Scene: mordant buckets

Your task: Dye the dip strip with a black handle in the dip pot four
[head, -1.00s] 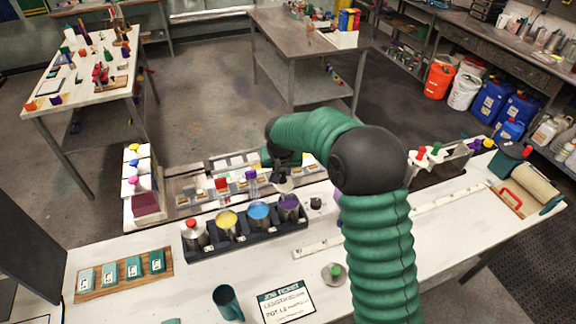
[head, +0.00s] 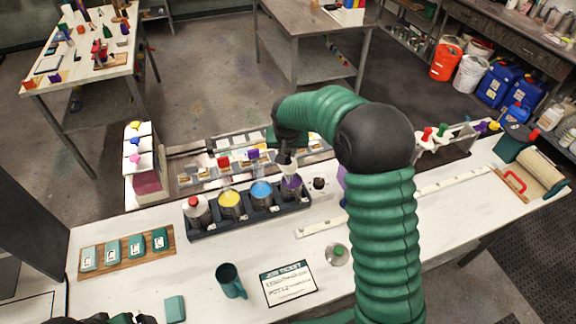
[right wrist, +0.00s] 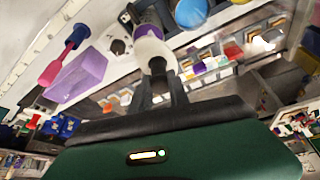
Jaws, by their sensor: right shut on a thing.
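My right gripper (head: 286,156) is shut on the black handle of the dip strip, just above pot four. In the right wrist view the dark handle (right wrist: 157,66) sits between the fingertips, with a pale round piece beyond it and purple showing past that. Pot four (head: 291,187), with purple dye, is at the right end of the dark rack. I cannot tell how deep the strip is in it. Beside it are the blue pot (head: 261,194), the yellow pot (head: 229,203) and a red-knobbed pot (head: 197,211). Part of my left gripper shows at the bottom left edge; its jaws are unclear.
A small dark-topped item (head: 319,184) stands just right of the rack. A teal mug (head: 230,281), a job ticket card (head: 288,284) and a teal block (head: 174,309) are in front. A board of teal tiles (head: 124,251) lies left. A tray with coloured blocks is behind.

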